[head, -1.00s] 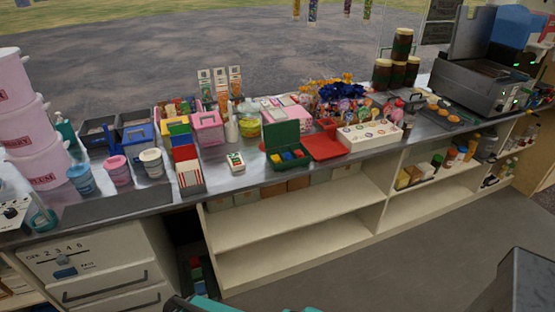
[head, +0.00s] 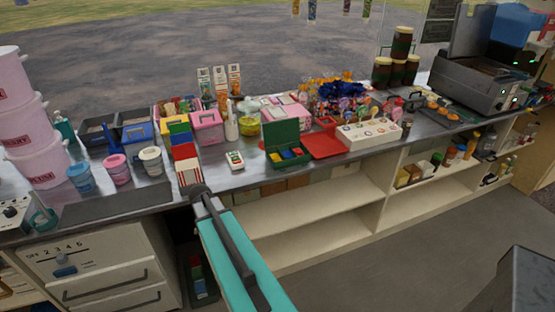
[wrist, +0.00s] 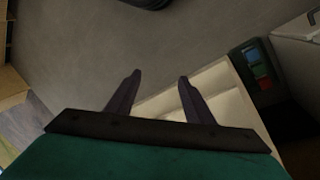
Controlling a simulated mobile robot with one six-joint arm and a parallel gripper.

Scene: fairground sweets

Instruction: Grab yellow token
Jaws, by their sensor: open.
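A green open-lidded box (head: 281,133) stands on the counter in the head view. The green box does not show in the wrist view. In the head view my arm reaches up to the counter's front edge; its fingers cannot be made out.
A red tray (head: 327,146) and a white box with round sweets (head: 369,135) stand right of the green box. A small white device (head: 235,160) and a red-striped box (head: 188,172) are to its left. A dark bin of coloured items (wrist: 244,57) sits low beside the shelf.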

